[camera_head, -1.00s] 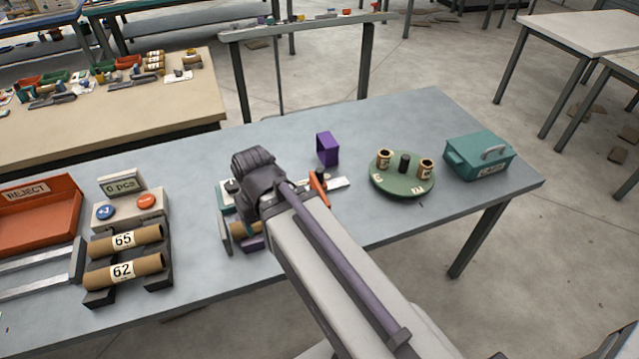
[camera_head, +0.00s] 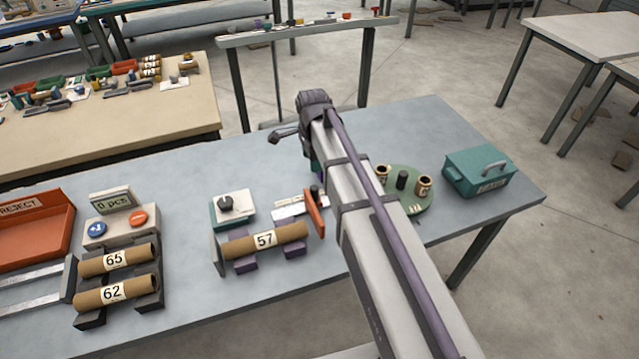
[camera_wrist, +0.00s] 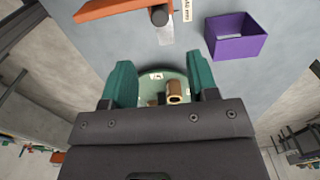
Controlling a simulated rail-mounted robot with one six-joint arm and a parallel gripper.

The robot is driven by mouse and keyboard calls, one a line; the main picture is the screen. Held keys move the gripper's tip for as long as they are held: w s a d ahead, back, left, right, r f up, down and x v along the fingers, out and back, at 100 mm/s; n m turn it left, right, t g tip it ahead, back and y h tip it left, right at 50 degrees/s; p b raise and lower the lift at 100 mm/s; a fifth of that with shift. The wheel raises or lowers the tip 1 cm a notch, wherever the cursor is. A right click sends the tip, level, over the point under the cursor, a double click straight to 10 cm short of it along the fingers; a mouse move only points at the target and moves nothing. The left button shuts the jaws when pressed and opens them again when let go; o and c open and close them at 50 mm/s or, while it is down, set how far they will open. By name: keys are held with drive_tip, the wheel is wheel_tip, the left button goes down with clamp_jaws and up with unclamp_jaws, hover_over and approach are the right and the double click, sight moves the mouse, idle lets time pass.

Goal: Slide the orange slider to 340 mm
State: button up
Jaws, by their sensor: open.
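The orange slider (camera_head: 314,213) is an upright orange plate with a dark knob, on a pale scale strip (camera_head: 288,211) at the right end of the winder. A cardboard tube (camera_head: 268,239) marked 57 lies in the cradle left of the slider. In the wrist view the slider (camera_wrist: 112,8) shows at the top, with its dark knob (camera_wrist: 159,15). My gripper (camera_wrist: 163,82) is open, with two teal fingers apart and nothing between them. It is away from the slider. In the head view my arm hides the fingers. The slider's reading is too small to tell.
A purple open box (camera_wrist: 236,37) stands near my gripper. A green turntable (camera_head: 412,203) with small brown cups and a teal case (camera_head: 479,170) are at the right. A white-topped dial box (camera_head: 232,206) stands behind the tube. Tubes 65 and 62, a button box and a red reject tray (camera_head: 30,225) are left.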

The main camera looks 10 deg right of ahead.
sight(314, 188)
wheel_tip(314, 188, down, 11)
drive_tip(key=b, duration=1)
drive_tip(key=shift+r, duration=0.2)
drive_tip(key=shift+r, duration=0.15)
drive_tip(key=shift+c, duration=0.3)
clamp_jaws()
